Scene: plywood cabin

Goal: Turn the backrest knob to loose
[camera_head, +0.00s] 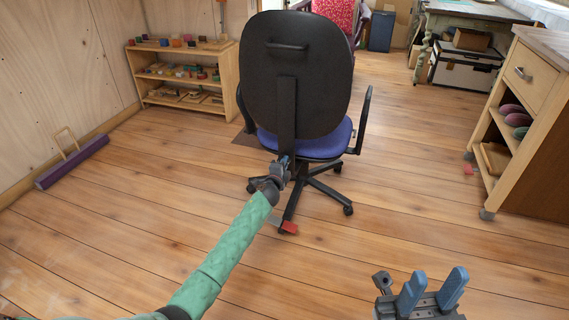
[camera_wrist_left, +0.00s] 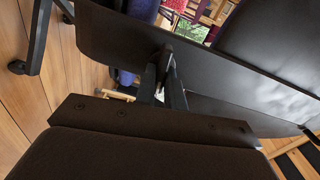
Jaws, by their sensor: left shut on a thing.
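The office chair has a black backrest (camera_head: 322,78) with its back towards me and a blue seat (camera_head: 322,147). The backrest's upright bar (camera_head: 286,110) runs down its rear. My left gripper (camera_head: 285,162) is at the lower end of this bar and hides the knob in the head view. In the left wrist view, the two fingers (camera_wrist_left: 164,88) are closed around a small dark knob (camera_wrist_left: 167,56) below the backrest's edge. The knob's setting cannot be read. My right gripper (camera_head: 432,288) is empty, with its blue fingers apart, at the bottom right.
A red block (camera_head: 289,227) lies on the floor by the chair's front leg. A low shelf (camera_head: 146,75) with toys stands at back left, a wheeled wooden cabinet (camera_head: 540,90) at right. A purple roll (camera_head: 72,162) lies by the left wall.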

